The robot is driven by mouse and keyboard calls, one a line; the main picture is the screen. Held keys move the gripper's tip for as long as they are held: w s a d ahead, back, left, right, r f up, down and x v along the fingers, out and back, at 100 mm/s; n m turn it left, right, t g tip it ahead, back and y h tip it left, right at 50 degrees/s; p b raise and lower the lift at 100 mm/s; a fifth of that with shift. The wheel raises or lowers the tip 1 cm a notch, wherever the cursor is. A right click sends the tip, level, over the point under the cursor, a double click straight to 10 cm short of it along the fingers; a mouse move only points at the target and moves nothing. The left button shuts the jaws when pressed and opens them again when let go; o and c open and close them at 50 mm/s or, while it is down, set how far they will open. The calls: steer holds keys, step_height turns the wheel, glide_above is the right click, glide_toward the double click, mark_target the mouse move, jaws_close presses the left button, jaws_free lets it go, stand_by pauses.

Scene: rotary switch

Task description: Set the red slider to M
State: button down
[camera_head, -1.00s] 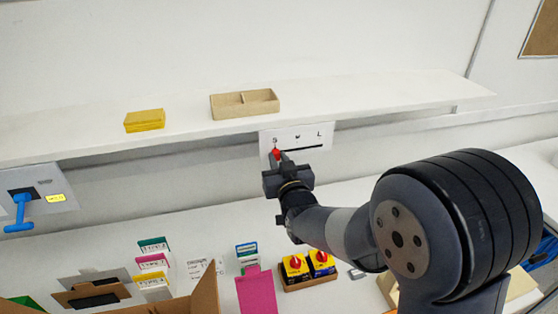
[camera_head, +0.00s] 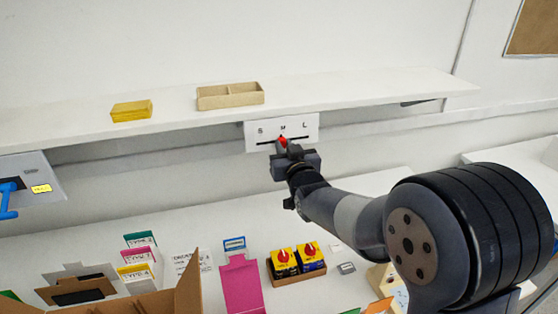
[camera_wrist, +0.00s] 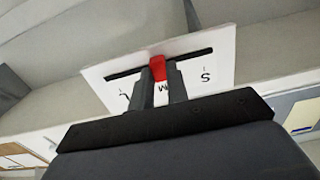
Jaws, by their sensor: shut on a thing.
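The red slider (camera_head: 283,141) sits in a dark horizontal slot on a white panel (camera_head: 308,124) under the shelf. The panel carries the letters S, M and L from left to right. The slider stands just under the M. My gripper (camera_head: 281,147) is shut on the slider. In the wrist view, which is upside down, the red slider (camera_wrist: 157,67) shows between the two dark fingers of my gripper (camera_wrist: 160,80), directly in line with the M. The S and part of the L show on either side on the panel (camera_wrist: 220,60).
A white shelf (camera_head: 350,93) runs above the panel, bearing a yellow box (camera_head: 131,110) and a wooden tray (camera_head: 230,96). On the table below stand several card boxes, a tray with red rotary switches (camera_head: 297,266) and a magenta holder (camera_head: 243,287). A blue lever (camera_head: 8,198) is at the left.

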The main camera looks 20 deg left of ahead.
steer(key=shift+w+d, duration=0.2)
steer(key=shift+d, duration=0.1)
steer(key=c, duration=1.4)
jaws_free()
steer(key=shift+o, duration=0.2)
steer(key=shift+s, duration=0.1)
steer(key=b+v, duration=0.3)
steer(key=v, duration=0.7)
steer(key=shift+s, duration=0.3)
steer(key=shift+d, duration=0.1)
